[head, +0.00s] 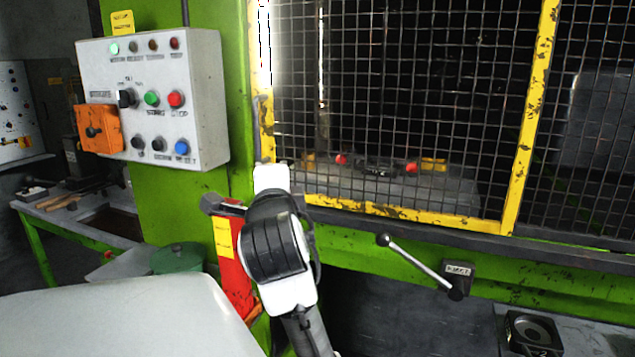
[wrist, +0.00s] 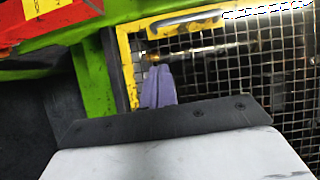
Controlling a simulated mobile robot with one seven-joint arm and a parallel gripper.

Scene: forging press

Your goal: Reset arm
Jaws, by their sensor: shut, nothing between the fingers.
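My gripper (wrist: 158,85) shows in the wrist view as two purple fingers pressed together, with nothing between them. The fingers point toward the yellow-framed mesh guard (wrist: 210,60); I cannot tell how far apart they are. In the head view my white and black arm stands in front of the green press frame, left of the mesh guard (head: 400,100). The fingers cannot be made out there. The guard covers the press opening.
A grey control box (head: 210,105) with buttons and an orange switch (head: 98,128) is at left. A lever (head: 418,262) sticks out below the guard. A red post (head: 230,265) stands beside my arm. A workbench (head: 50,215) is at far left.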

